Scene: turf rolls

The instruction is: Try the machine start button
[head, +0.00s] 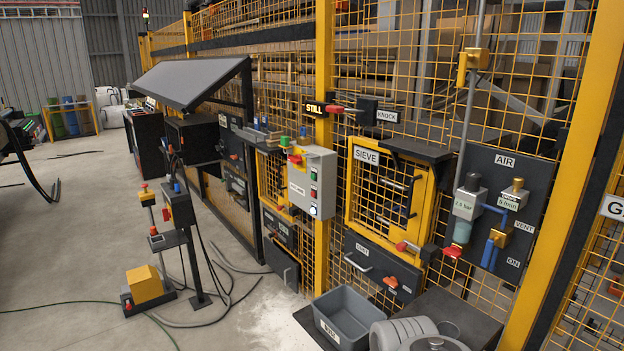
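A light grey control box (311,182) is mounted on a yellow post of the mesh fence, near the middle of the head view. Its front carries a column of small buttons or lamps: a green one (314,176), others below it, and a pale, bright one (313,211) at the bottom. A red knob on yellow (295,158) sits at its upper left. Its small label is too small to read, so I cannot tell which button is the start. My gripper is not in view; a rounded grey part at the bottom edge looks like my arm.
A SIEVE hatch (390,185) and AIR panel (505,205) are right. A grey bin (347,318) stands below. A pedestal (188,250) with trailing cables stands left. Floor further left is mostly clear.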

